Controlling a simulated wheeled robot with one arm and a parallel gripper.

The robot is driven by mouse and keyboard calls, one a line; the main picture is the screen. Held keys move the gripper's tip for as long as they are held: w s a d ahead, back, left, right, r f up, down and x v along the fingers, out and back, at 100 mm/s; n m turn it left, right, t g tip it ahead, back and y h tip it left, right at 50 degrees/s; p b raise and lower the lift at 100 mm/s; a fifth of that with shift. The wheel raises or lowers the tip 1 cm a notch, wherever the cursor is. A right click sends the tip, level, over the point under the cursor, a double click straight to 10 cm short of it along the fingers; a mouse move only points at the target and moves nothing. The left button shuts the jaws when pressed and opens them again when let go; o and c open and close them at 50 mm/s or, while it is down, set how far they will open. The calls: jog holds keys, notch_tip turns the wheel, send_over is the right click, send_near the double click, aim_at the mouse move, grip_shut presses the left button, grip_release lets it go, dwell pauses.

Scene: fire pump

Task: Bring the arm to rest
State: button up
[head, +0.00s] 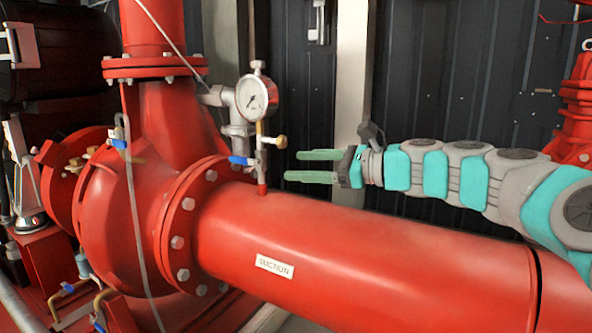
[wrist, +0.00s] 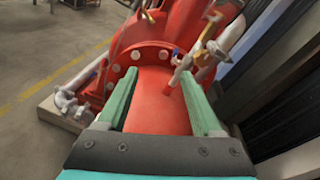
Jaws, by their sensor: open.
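My gripper (head: 308,166) is at the end of my grey and teal arm, which reaches in from the right in the head view. Its two green fingers are parallel, apart and empty, and point left toward the gauge stem. In the head view it appears above the red suction pipe (head: 370,255). In the wrist view the fingers of my gripper (wrist: 160,108) frame the red pipe (wrist: 158,100) between them. I cannot tell the exact gap to the pipe.
A pressure gauge (head: 252,98) with a blue-handled valve (head: 242,160) stands on the pipe, left of my fingertips. The red pump casing (head: 120,210) is at the left. Dark wall panels (head: 450,80) stand behind. Open floor (wrist: 40,45) shows in the wrist view.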

jog(key=s+a+f+n+g+h, duration=0.3)
jog(key=s+f+n, duration=0.2)
jog(key=s+f, duration=0.35)
jog(key=s+a+f+n+g+h, duration=0.25)
jog(key=s+a+f+n, duration=0.2)
jog(key=s+f, duration=0.4)
jog(key=s+d+f+n+g+h, duration=0.2)
jog(key=s+d+f+n+h, duration=0.2)
jog(key=s+d+f, duration=0.4)
jog(key=s+d+f+n+g+h, duration=0.2)
jog(key=s+d+f+n+h, duration=0.3)
jog(key=s+d, duration=0.4)
jog(key=s+f+n, duration=0.1)
jog(key=s+f, duration=0.1)
jog(key=s, duration=0.3)
jog(key=shift+f, duration=0.4)
jog(key=shift+c, duration=0.2)
